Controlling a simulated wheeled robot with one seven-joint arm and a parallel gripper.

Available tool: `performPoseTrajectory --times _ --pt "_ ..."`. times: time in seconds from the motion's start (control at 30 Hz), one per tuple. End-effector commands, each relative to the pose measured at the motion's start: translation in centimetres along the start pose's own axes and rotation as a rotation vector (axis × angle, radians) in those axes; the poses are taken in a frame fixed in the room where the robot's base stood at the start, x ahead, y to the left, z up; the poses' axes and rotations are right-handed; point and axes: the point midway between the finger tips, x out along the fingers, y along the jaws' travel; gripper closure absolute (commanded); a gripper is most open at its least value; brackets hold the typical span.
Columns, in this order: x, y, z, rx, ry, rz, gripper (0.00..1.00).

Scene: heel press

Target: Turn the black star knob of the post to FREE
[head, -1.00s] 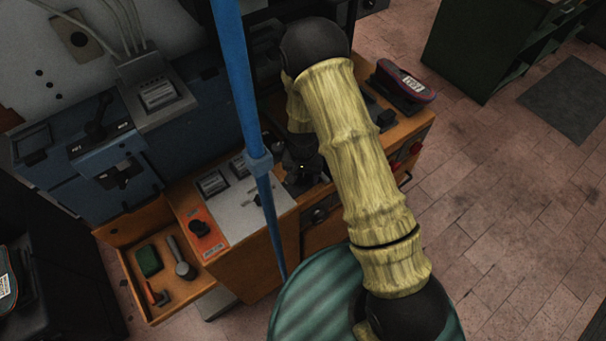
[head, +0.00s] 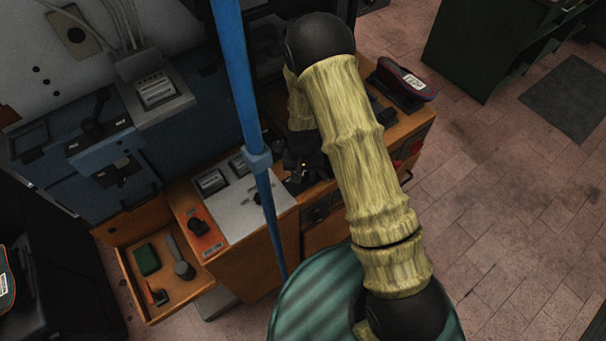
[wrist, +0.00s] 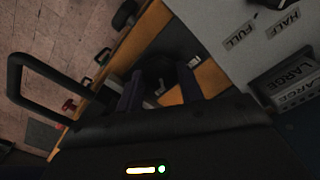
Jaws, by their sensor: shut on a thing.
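My gripper (head: 299,172) is low over the orange bench, partly hidden by my arm in the head view. In the wrist view its two dark fingers (wrist: 160,90) stand on either side of a black knob-like part (wrist: 157,70), and the gripper is shut on it. This part looks like the black star knob of the post, but it is dark and its lobes cannot be made out. The knob's pointer and any FREE mark cannot be read. A small pale label (wrist: 195,62) is beside the right finger.
A blue upright pole (head: 240,90) stands just left of my arm. A grey panel (head: 238,212) carries a switch, with FULL and HALF labels (wrist: 238,36) in the wrist view. An open drawer (head: 165,308) holds a green block and tools. A shoe (head: 405,78) stands at the right.

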Motion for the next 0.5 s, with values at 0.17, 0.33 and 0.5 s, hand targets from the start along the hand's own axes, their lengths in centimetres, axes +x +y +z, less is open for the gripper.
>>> performPoseTrajectory --times 0.17,0.33,0.5 --pt "0.14 0.01 -0.04 -0.144 0.001 -0.001 0.86" --pt "0.16 0.05 -0.03 -0.303 0.000 0.000 0.86" --pt "0.11 0.06 -0.07 -0.464 0.002 0.000 0.86"
